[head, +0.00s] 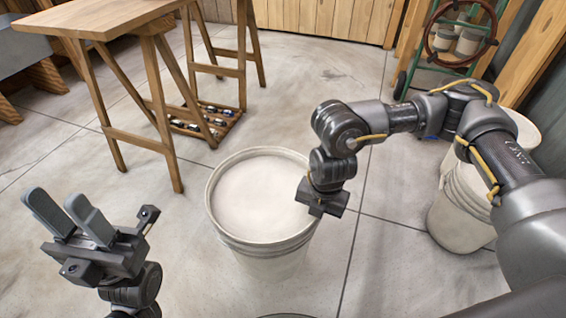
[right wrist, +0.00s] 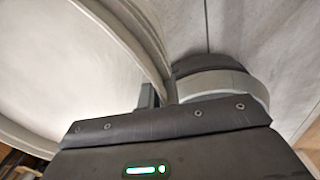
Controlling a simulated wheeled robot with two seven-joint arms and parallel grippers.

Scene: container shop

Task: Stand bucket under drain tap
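A pale round bucket (head: 268,262) stands upright on the floor in the middle of the head view. Its wide mouth faces up and its inside looks plain white. My right gripper (head: 322,208) points down at the bucket's right rim; its fingertips are hidden in the head view. In the right wrist view the bucket's rim (right wrist: 128,38) runs between the two fingers, one inside and one outside, and they look closed on it. My left gripper (head: 68,212) is at the lower left, open and empty, away from the bucket. No drain tap can be made out.
A wooden trestle table (head: 100,18) stands at the upper left, with a low rack (head: 205,120) of small items beneath. Another pale bucket (head: 462,212) stands at the right, partly behind my right arm. A green hand cart (head: 425,75) stands at the back right. Floor left of the bucket is clear.

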